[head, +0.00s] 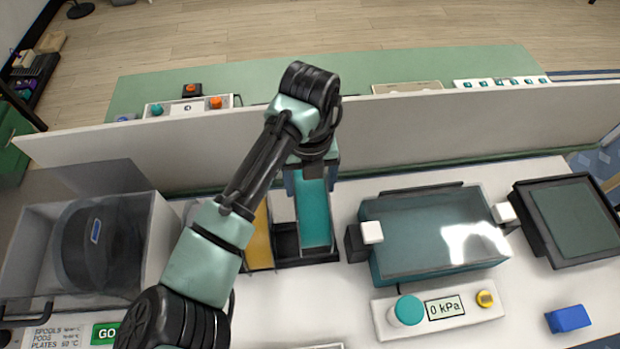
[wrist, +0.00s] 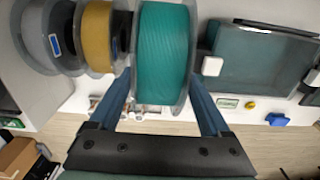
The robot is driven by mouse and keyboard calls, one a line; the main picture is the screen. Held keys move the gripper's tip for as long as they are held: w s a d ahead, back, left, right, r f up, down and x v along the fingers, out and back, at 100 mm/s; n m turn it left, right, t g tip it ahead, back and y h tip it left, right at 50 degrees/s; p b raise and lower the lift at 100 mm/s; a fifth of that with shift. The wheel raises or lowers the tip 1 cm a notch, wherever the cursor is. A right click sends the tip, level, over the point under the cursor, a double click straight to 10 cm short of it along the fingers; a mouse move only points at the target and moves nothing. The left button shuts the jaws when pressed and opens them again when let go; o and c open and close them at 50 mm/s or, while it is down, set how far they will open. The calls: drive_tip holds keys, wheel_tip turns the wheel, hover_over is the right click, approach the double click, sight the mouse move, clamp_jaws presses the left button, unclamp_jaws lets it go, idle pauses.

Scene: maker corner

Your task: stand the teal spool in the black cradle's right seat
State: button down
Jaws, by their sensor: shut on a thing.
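The teal spool (head: 315,215) stands upright between the fingers of my gripper (head: 312,178), which is shut on it. In the wrist view the teal spool (wrist: 165,45) fills the gap between the two blue-grey fingers of my gripper (wrist: 163,85). The black cradle (head: 322,257) is under the spool on the white bench. The spool is at the cradle's right seat, its lower end within the cradle's outline. I cannot tell whether it rests on the seat or hangs just above it. A yellow spool (head: 262,240) stands at the left of the cradle and also shows in the wrist view (wrist: 97,35).
A clear-lidded box (head: 150,250) with a dark spool (head: 95,245) is at the left. A glass-topped teal unit (head: 435,235) stands close on the right, with a gauge panel (head: 440,325) in front. A low white partition (head: 430,130) runs behind the cradle.

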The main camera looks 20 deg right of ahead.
drive_tip(key=shift+w+f+b, duration=0.1)
drive_tip(key=shift+f+b, duration=3.05)
drive_tip(key=shift+f, duration=1.75)
drive_tip(key=shift+c, duration=0.6)
unclamp_jaws()
drive_tip(key=shift+o, duration=0.6)
drive_tip(key=shift+f, duration=0.1)
wheel_tip(320, 180, up, 13)
drive_tip(key=shift+r+b, duration=0.1)
drive_tip(key=shift+b, duration=0.65)
